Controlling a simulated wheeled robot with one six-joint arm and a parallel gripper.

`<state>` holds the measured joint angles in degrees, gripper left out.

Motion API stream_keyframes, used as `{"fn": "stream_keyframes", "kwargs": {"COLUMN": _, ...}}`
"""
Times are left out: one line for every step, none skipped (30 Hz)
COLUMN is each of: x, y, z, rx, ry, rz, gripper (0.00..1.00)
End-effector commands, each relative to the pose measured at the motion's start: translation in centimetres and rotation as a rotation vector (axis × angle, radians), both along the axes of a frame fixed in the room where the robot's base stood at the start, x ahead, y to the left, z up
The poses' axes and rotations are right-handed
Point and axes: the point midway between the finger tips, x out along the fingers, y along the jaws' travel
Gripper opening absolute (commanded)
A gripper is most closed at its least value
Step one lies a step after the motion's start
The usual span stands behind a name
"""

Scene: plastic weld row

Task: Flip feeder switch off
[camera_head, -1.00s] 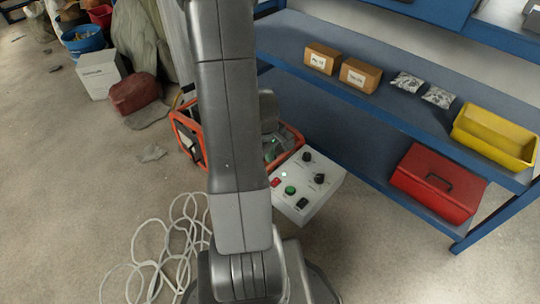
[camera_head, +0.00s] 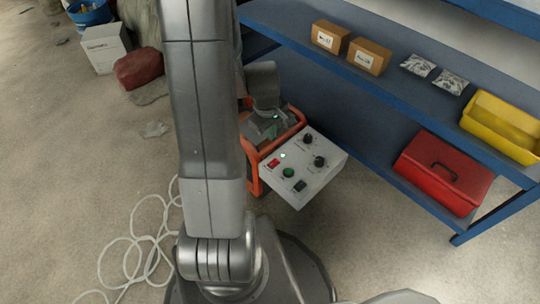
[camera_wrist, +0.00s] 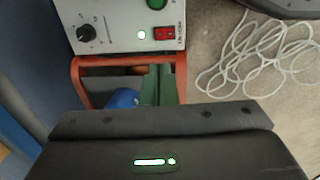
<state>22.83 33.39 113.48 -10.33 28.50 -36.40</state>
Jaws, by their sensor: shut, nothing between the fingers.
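The grey feeder control box (camera_head: 318,184) sits on the orange-framed machine (camera_head: 252,160), right of my arm. On its face are a red rocker switch (camera_head: 274,163), a lit green lamp, a green button, black knobs and a dark switch. In the wrist view the red rocker switch (camera_wrist: 165,33) is near the top, beside the lit green lamp (camera_wrist: 142,34). A small label is next to it; I cannot tell its position for certain. My gripper (camera_head: 266,122) is over the orange frame, behind the box, apart from the switch. Its dark housing (camera_wrist: 160,135) fills the lower wrist view.
A blue shelf (camera_head: 400,112) stands to the right with cartons, small bags, a yellow bin (camera_head: 502,125) and a red toolbox (camera_head: 443,172). A white cable coil (camera_head: 130,250) lies on the floor at left.

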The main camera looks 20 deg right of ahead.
Motion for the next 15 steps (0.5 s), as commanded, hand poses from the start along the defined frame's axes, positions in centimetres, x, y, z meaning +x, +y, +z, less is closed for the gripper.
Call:
{"fn": "stream_keyframes", "kwargs": {"x": 0.0, "y": 0.0, "z": 0.0, "rx": 0.000, "ry": 0.000, "rz": 0.000, "gripper": 0.00}}
{"fn": "stream_keyframes", "kwargs": {"x": 0.0, "y": 0.0, "z": 0.0, "rx": 0.000, "ry": 0.000, "rz": 0.000, "gripper": 0.00}}
{"fn": "stream_keyframes", "kwargs": {"x": 0.0, "y": 0.0, "z": 0.0, "rx": 0.000, "ry": 0.000, "rz": 0.000, "gripper": 0.00}}
{"fn": "stream_keyframes", "kwargs": {"x": 0.0, "y": 0.0, "z": 0.0, "rx": 0.000, "ry": 0.000, "rz": 0.001, "gripper": 0.00}}
{"fn": "stream_keyframes", "kwargs": {"x": 0.0, "y": 0.0, "z": -0.1, "rx": 0.000, "ry": 0.000, "rz": 0.001, "gripper": 0.00}}
{"fn": "stream_keyframes", "kwargs": {"x": 0.0, "y": 0.0, "z": -0.3, "rx": 0.000, "ry": 0.001, "rz": 0.001, "gripper": 0.00}}
{"fn": "stream_keyframes", "kwargs": {"x": 0.0, "y": 0.0, "z": -0.5, "rx": 0.000, "ry": 0.001, "rz": 0.001, "gripper": 0.00}}
{"fn": "stream_keyframes", "kwargs": {"x": 0.0, "y": 0.0, "z": -0.7, "rx": 0.000, "ry": 0.002, "rz": 0.001, "gripper": 0.00}}
{"fn": "stream_keyframes", "kwargs": {"x": 0.0, "y": -0.1, "z": -1.2, "rx": 0.001, "ry": 0.004, "rz": 0.001, "gripper": 0.00}}
{"fn": "stream_keyframes", "kwargs": {"x": 0.0, "y": -0.1, "z": -1.6, "rx": 0.001, "ry": 0.004, "rz": 0.001, "gripper": 0.00}}
{"fn": "stream_keyframes", "kwargs": {"x": 0.0, "y": -0.1, "z": -2.1, "rx": 0.001, "ry": 0.004, "rz": 0.000, "gripper": 0.00}}
{"fn": "stream_keyframes", "kwargs": {"x": 0.1, "y": -0.2, "z": -2.9, "rx": 0.001, "ry": 0.004, "rz": 0.000, "gripper": 0.00}}
{"fn": "stream_keyframes", "kwargs": {"x": 0.1, "y": -0.3, "z": -3.5, "rx": 0.002, "ry": 0.005, "rz": 0.000, "gripper": 0.00}}
{"fn": "stream_keyframes", "kwargs": {"x": 0.1, "y": -0.4, "z": -4.1, "rx": 0.002, "ry": 0.005, "rz": -0.001, "gripper": 0.00}}
{"fn": "stream_keyframes", "kwargs": {"x": 0.1, "y": -0.5, "z": -5.1, "rx": 0.002, "ry": 0.004, "rz": -0.001, "gripper": 0.00}}
